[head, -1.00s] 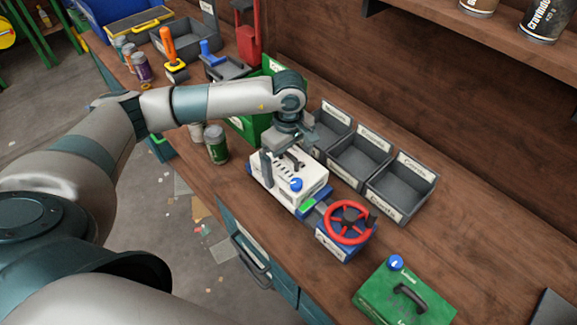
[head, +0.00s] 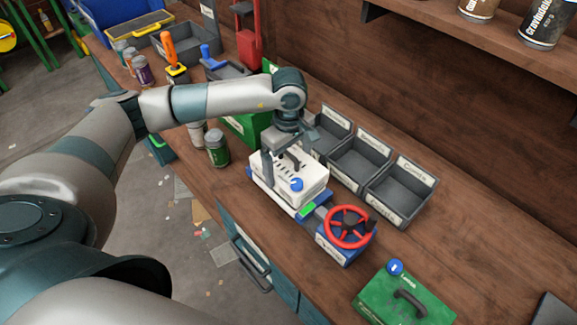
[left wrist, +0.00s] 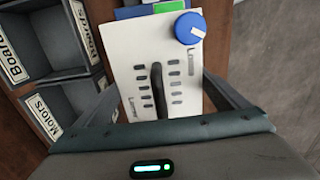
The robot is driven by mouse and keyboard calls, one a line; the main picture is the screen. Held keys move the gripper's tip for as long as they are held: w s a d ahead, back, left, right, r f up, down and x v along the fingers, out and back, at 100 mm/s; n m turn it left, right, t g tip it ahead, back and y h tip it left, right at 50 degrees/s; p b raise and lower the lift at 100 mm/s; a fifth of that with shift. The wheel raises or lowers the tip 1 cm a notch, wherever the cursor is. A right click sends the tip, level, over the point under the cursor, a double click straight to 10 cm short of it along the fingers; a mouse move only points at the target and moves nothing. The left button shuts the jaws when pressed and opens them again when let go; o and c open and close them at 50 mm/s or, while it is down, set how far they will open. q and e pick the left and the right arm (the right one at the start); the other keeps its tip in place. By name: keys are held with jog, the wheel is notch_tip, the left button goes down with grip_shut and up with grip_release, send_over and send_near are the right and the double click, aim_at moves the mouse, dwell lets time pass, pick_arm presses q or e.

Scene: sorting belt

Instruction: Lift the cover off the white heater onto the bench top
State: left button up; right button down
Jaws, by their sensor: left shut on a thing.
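The heater's white cover (head: 310,186) has vent slots, a black handle (head: 291,158) and a blue knob (head: 296,184). My left gripper (head: 283,156) is above it with its fingers down along the sides, shut on the cover. In the left wrist view, the cover (left wrist: 135,60) lies between the two fingers of my left gripper (left wrist: 165,95). The heater's blue base (head: 263,193) shows beneath the cover; the cover appears slightly raised, but I cannot tell how large the gap is. My right gripper is not in view.
A blue box with a red handwheel (head: 347,228) stands just right of the heater. Grey labelled bins (head: 400,200) line up behind. A green case (head: 405,295) lies at front right. A green jar (head: 217,148) stands to the left. Bare bench top (head: 470,225) lies at right.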

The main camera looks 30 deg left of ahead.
aim_at(290, 157)
pick_arm(q)
jog(key=r, duration=0.3)
jog(key=shift+d+p, duration=0.2)
jog(key=shift+p, duration=0.1)
jog(key=s+d+r, duration=0.1)
jog(key=d+r, duration=0.2)
jog(key=d, duration=0.2)
jog(key=s+d+r+p, duration=0.1)
jog(key=s+d+r, duration=0.1)
jog(key=d, duration=0.3)
jog(key=shift+s+d+r+p, duration=0.3)
jog(key=shift+d+r, duration=0.1)
jog(key=shift+r, duration=0.3)
jog(key=shift+a, duration=0.1)
jog(key=s+a+r+m+b, duration=0.1)
jog(key=s+a+m, duration=0.4)
jog(key=m, duration=0.9)
jog(key=shift+s+r+b, duration=0.15)
jog(key=shift+r+b, duration=0.2)
jog(key=shift+b, duration=0.45)
jog(key=shift+d, duration=0.15)
